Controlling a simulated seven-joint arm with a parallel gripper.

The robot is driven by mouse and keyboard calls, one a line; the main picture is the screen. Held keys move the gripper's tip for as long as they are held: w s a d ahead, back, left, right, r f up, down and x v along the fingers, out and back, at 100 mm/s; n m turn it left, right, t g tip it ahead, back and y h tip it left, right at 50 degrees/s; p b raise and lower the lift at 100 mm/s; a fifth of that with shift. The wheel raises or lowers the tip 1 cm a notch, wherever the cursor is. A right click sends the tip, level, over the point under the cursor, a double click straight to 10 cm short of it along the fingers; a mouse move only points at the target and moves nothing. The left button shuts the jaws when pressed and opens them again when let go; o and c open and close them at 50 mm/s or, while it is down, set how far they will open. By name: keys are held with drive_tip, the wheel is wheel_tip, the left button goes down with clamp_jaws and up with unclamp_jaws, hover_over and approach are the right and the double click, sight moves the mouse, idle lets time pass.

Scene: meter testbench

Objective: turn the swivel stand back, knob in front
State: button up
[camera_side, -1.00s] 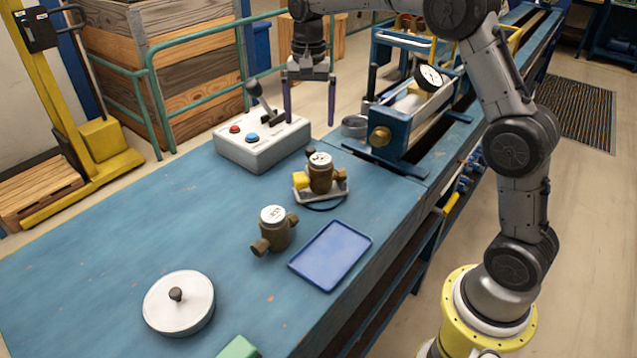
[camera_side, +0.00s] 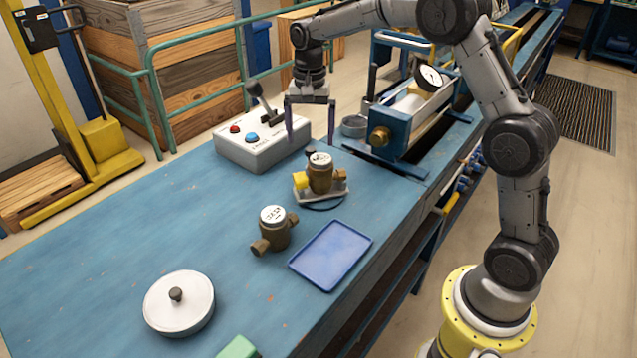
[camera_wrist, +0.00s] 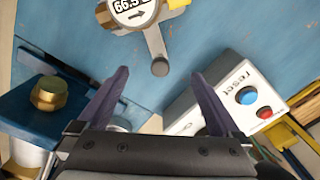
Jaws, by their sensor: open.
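The swivel stand (camera_side: 340,188) is a light plate on a dark round base on the blue bench. It carries a brass meter (camera_side: 320,177) with a white dial and a yellow part (camera_side: 301,180) on its left. In the wrist view, the stand's grey arm (camera_wrist: 153,42) points toward my gripper and ends in a dark knob (camera_wrist: 160,67). In the side view the knob is at the meter's far side, partly hidden. My gripper (camera_side: 310,135) is open and empty, pointing down behind the meter. In the wrist view the knob lies in line with the gap between the fingertips (camera_wrist: 160,75).
A control box (camera_side: 262,145) with red and blue buttons and a lever stands close left of my gripper. The blue test rig (camera_side: 400,135) with a brass fitting is to the right. A second meter (camera_side: 273,230), blue tray (camera_side: 331,256) and lidded round pan (camera_side: 179,304) stand nearer the camera.

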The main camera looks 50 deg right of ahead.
drive_tip(key=shift+f, duration=0.35)
drive_tip(key=shift+f, duration=0.35)
drive_tip(key=shift+f, duration=0.45)
drive_tip(key=c, duration=0.4)
drive_tip(key=shift+o, duration=0.2)
